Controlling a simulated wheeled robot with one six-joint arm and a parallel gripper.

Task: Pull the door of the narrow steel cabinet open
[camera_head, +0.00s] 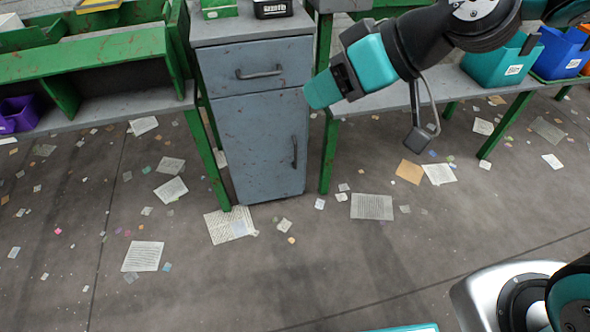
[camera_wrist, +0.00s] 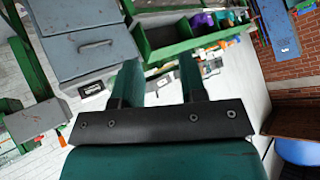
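The narrow steel cabinet (camera_head: 251,110) is blue-grey, with a drawer (camera_head: 225,72) above a door (camera_head: 250,150). The door looks shut. Its upright dark handle (camera_head: 294,151) is near the right edge. The drawer has a horizontal handle (camera_head: 259,73). My gripper (camera_head: 322,90) is in the air, overlapping the cabinet's upper right edge in the head view, above and right of the door handle. In the wrist view my gripper (camera_wrist: 160,82) has two teal fingers apart with nothing between them. The drawer handle (camera_wrist: 95,44) shows there at upper left; the door handle does not show.
Green-framed tables stand on both sides of the cabinet; the left one (camera_head: 95,108) holds a purple bin (camera_head: 18,113). Teal (camera_head: 503,62) and blue (camera_head: 562,50) bins stand on the right. The floor in front is open, with scattered paper sheets (camera_head: 372,206).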

